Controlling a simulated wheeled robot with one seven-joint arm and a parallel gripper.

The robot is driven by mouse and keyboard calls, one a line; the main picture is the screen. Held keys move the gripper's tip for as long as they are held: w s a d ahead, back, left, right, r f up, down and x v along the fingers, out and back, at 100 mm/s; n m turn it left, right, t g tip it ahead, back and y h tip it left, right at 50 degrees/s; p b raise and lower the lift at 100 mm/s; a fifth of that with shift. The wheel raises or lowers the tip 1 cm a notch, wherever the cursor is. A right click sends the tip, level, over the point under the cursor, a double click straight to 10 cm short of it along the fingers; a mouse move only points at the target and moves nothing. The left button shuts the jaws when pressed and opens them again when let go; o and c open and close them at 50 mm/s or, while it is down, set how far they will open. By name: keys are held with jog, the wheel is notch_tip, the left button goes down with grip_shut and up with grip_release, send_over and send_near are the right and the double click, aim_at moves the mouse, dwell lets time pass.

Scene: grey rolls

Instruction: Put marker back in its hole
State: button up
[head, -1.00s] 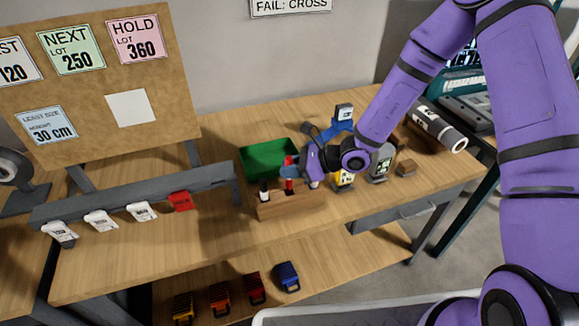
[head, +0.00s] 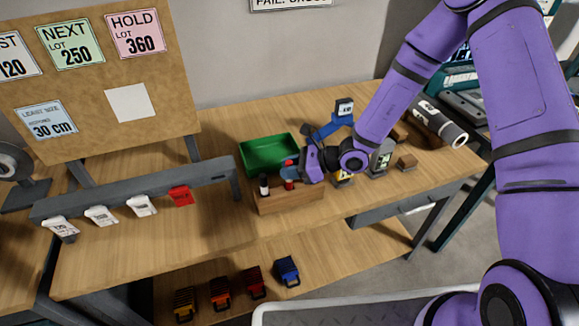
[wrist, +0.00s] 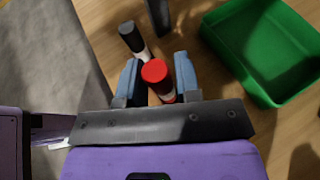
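The red-capped marker (wrist: 155,72) stands upright between my gripper's blue fingers in the wrist view; its red cap (head: 289,163) shows above them in the head view. My gripper (head: 289,174) appears shut on it, over the wooden holder block (head: 292,202). Red also shows below the fingers, close to the block's top. I cannot tell how far the lower end is in a hole, as the hole is hidden. A black-capped marker (head: 264,184) stands upright in the block to the left, and also shows just beyond my fingers in the wrist view (wrist: 131,38).
A green tray (head: 268,141) lies just behind the block. A grey rail (head: 135,188) with tags stands at the left. Table in front of the block is clear.

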jog(key=o, duration=0.3)
jog(key=v, duration=1.1)
jog(key=shift+r, duration=0.1)
